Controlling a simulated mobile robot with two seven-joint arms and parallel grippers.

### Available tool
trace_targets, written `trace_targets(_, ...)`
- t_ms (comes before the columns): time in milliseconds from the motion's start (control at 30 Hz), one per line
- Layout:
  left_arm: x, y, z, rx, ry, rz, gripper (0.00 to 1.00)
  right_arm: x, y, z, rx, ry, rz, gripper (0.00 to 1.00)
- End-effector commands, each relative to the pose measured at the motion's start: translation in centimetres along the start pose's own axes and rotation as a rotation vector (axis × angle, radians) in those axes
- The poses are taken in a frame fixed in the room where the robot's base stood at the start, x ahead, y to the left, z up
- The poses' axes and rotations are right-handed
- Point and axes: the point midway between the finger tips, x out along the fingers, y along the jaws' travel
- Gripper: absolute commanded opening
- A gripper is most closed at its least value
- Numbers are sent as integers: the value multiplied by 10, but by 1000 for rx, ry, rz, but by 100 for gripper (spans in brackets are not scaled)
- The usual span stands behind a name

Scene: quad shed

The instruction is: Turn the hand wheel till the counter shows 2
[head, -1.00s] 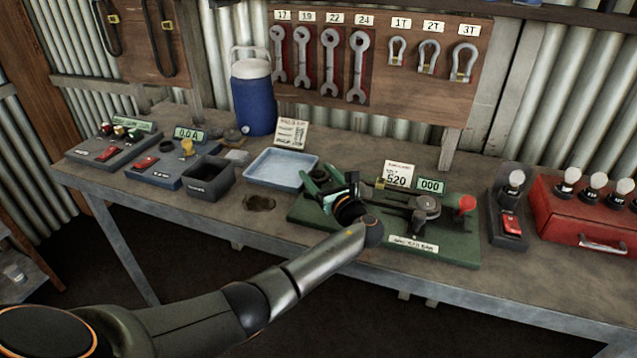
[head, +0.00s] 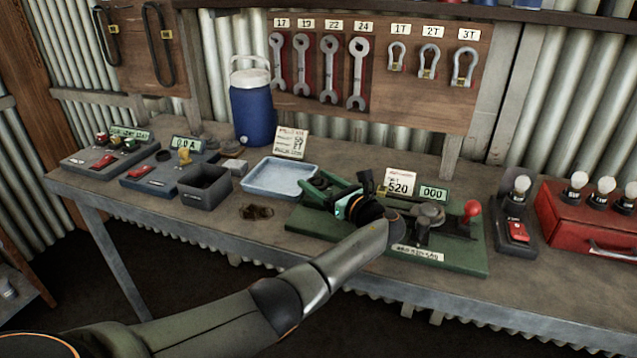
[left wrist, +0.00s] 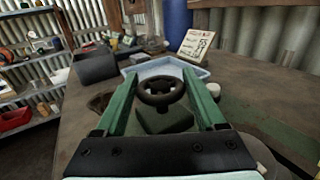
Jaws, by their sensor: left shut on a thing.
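The dark hand wheel (left wrist: 160,89) stands on a green base between my fingers in the left wrist view. In the head view my gripper partly hides it. My left gripper (head: 322,186) has its two green fingers on opposite sides of the wheel rim and is shut on it; the exact contact is hard to see. The counter (head: 433,194) stands behind the green base plate (head: 455,262) and reads 000. My right gripper is not in view.
A red-knobbed lever (head: 473,208) and a grey disc (head: 430,213) are right of my gripper on the same plate. A blue tray (head: 282,191) and an open dark bin (head: 205,199) stand to the left. A red box (head: 582,230) is at far right.

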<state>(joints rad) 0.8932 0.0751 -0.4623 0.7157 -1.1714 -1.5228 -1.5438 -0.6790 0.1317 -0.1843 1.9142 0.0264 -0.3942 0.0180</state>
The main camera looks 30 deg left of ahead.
Motion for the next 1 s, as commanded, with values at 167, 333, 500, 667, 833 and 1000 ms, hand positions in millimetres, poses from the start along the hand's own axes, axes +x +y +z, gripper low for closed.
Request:
trace_targets(167, 1, 0, 2, -3, -1, 0, 88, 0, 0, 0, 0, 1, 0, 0)
trace_targets(333, 1, 0, 1, -2, -1, 0, 100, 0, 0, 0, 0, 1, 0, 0)
trace_targets(500, 0, 0, 1, -1, 0, -1, 100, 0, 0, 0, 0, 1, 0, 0)
trace_targets(667, -13, 0, 0, -1, 0, -2, 100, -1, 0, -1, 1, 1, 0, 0)
trace_targets(833, -47, -1, 0, -3, 1, -5, 100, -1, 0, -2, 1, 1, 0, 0)
trace_targets(1000, -84, -1, 0, -2, 1, -4, 100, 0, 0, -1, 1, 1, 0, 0)
